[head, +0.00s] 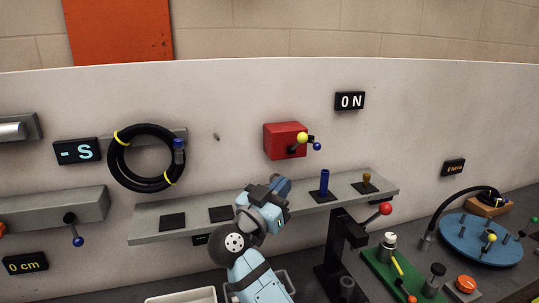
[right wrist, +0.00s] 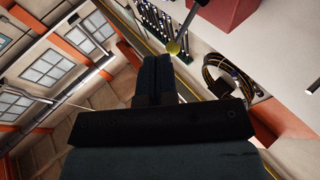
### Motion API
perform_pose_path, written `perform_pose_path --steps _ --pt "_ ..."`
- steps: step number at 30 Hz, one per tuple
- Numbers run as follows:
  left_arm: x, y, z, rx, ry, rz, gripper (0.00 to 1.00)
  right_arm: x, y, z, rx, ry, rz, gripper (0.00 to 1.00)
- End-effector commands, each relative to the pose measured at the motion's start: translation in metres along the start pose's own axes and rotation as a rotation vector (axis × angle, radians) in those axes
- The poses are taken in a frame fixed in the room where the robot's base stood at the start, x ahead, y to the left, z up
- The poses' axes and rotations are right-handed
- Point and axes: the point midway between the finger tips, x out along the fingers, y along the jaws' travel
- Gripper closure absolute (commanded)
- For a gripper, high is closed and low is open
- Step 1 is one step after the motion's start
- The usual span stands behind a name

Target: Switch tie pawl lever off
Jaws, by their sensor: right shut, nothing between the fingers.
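A red box (head: 284,140) is fixed to the white wall panel in the head view. It carries a lever with a yellow ball (head: 302,138) and a smaller blue ball (head: 317,146). A black sign (head: 349,101) reading "ON" is up and right of it. No label marks which lever is the tie pawl lever. My right gripper (head: 281,187) is below the red box, apart from it, over the grey shelf. In the right wrist view its fingers (right wrist: 158,60) are shut and empty, with a yellow ball (right wrist: 172,47) just beyond their tips. My left gripper is out of view.
The grey shelf (head: 150,224) juts out below the box and holds a blue peg (head: 324,182). A black hose coil (head: 115,169) hangs at left. A red-knobbed lever (head: 385,208) stands at right. A blue disc (head: 465,250) lies further right.

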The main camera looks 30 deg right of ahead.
Motion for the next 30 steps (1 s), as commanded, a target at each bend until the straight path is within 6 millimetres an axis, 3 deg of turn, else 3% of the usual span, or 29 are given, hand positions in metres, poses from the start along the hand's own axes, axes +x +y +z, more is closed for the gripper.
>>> perform_pose_path --steps 6,19,23,30 --pt "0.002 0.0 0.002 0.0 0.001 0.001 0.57 0.004 -0.001 0.001 -0.052 -0.1 0.027 1.0" --pt "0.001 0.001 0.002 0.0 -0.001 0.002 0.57 0.01 -0.001 0.001 -0.055 -0.1 0.027 1.0" --pt "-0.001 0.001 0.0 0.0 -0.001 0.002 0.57 0.027 0.0 0.001 -0.056 -0.098 0.028 1.0" --pt "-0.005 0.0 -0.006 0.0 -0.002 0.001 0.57 0.078 0.001 0.006 -0.056 -0.096 0.029 1.0"
